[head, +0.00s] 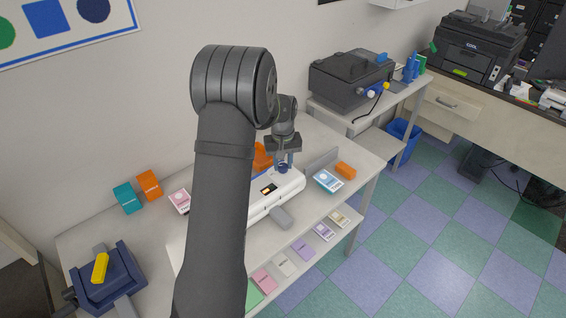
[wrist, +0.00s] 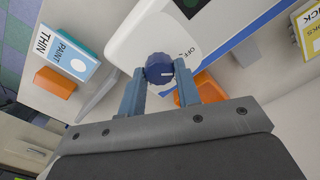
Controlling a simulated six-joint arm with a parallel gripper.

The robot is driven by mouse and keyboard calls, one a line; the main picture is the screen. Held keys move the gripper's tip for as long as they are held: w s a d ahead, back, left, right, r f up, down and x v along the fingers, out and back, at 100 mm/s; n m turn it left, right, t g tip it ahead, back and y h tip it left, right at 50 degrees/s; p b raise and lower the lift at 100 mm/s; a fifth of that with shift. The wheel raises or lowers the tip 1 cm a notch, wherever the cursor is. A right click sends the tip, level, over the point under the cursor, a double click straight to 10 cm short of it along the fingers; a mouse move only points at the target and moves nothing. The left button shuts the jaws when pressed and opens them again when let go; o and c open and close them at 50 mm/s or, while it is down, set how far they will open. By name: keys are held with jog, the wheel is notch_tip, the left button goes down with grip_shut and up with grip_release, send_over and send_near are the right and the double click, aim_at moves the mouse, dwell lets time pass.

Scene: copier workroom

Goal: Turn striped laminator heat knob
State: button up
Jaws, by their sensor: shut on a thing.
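The white laminator (head: 292,187) stands on the table, partly hidden behind my arm. My gripper (head: 284,161) points down at its right end. In the wrist view, my gripper's two fingers (wrist: 159,70) are shut on the sides of a dark blue ribbed knob (wrist: 158,66) with a short pale line on its face. The word OFF is printed on the white casing beside this knob.
An orange object (wrist: 202,88) lies close beside the fingers. A blue-and-white box (head: 328,181) and an orange block (head: 345,170) sit right of the laminator. A blue device with a yellow handle (head: 100,267) stands at lower left. Several small packs lie on the lower shelf.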

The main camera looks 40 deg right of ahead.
aim_at(283, 165)
jog(key=shift+n, duration=1.1)
jog(key=o, duration=1)
jog(key=shift+c, duration=0.2)
jog(key=shift+r, duration=0.1)
notch_tip(283, 165, up, 17)
jog(key=shift+r, duration=0.15)
notch_tip(283, 165, down, 18)
jog(key=shift+r, duration=0.2)
